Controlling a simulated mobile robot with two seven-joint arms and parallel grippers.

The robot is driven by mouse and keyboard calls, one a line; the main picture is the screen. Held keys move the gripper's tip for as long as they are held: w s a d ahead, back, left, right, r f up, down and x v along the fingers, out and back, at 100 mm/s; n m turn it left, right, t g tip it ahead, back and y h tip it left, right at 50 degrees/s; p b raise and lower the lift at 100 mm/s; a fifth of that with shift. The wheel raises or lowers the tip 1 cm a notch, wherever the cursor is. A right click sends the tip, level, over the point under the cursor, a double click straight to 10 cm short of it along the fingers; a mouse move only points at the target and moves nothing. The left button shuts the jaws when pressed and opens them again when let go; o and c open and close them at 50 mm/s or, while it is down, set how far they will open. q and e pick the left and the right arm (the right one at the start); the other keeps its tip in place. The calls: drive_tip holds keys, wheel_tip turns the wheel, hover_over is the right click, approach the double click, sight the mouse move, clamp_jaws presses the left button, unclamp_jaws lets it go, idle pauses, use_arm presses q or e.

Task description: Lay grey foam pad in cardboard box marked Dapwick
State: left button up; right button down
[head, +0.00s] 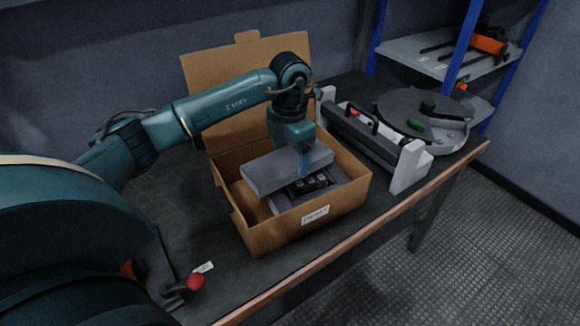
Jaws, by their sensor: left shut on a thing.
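The cardboard box (253,237) stands open on the workbench, its lid flap raised at the back. A white label on its front carries small blurred writing. The grey foam pad (268,178) is a flat block, held slightly tilted at the box opening. My left gripper (304,168) comes down from above and is shut on the pad near its right part. Under the pad, a dark device (308,184) with a grey body lies in the box; the pad hides part of it. My right gripper is not in view.
Right of the box stands a grey and white machine (372,140) with a black handle, beside a round dark turntable (425,112). A blue-framed shelf (430,48) stands behind. A red knob (195,281) and a small white tag (203,267) are at the front left.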

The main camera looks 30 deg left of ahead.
sight(290, 158)
use_arm(q)
wheel_tip(290, 158, down, 3)
drive_tip(key=shift+f, duration=0.15)
drive_tip(key=shift+f, duration=0.2)
drive_tip(key=o, duration=1)
drive_tip(key=shift+c, duration=0.2)
drive_tip(key=shift+r, duration=0.1)
